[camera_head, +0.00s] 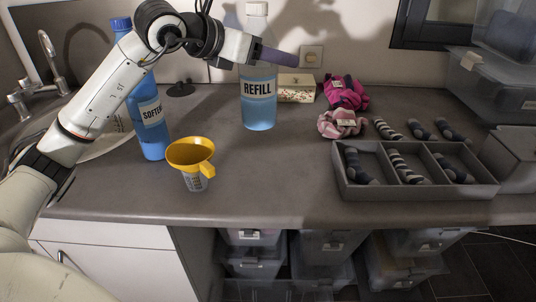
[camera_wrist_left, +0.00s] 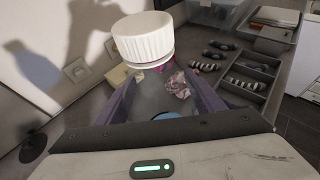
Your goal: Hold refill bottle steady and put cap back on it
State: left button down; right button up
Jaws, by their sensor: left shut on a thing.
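The refill bottle (camera_head: 258,90) stands upright on the counter, clear with blue liquid and a "REFILL" label. My left gripper (camera_head: 276,56) is shut around its upper part, below the top. In the left wrist view the clear bottle (camera_wrist_left: 152,100) shows between the purple fingers. A white ribbed cap (camera_head: 257,8) sits at the top of the bottle; in the left wrist view the cap (camera_wrist_left: 143,40) is large and close, above the fingers. Whether it is screwed tight cannot be told. Part of the bottle is hidden behind the gripper. My right gripper is not in view.
A blue softener bottle (camera_head: 152,115) stands left, partly behind my left arm. A yellow funnel (camera_head: 191,153) rests in a small measuring cup (camera_head: 195,182). A grey divided tray (camera_head: 420,189) with socks lies right. The counter's front middle is clear.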

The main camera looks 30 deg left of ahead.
aim_at(269, 97)
pick_arm(q)
jog(key=f, duration=0.5)
jog(key=shift+s, duration=0.3)
jog(key=shift+f, duration=0.2)
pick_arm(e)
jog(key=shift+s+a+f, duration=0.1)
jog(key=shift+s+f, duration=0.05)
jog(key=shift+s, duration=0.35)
pick_arm(q)
notch_tip(269, 97, down, 4)
jog(key=shift+f, duration=0.15)
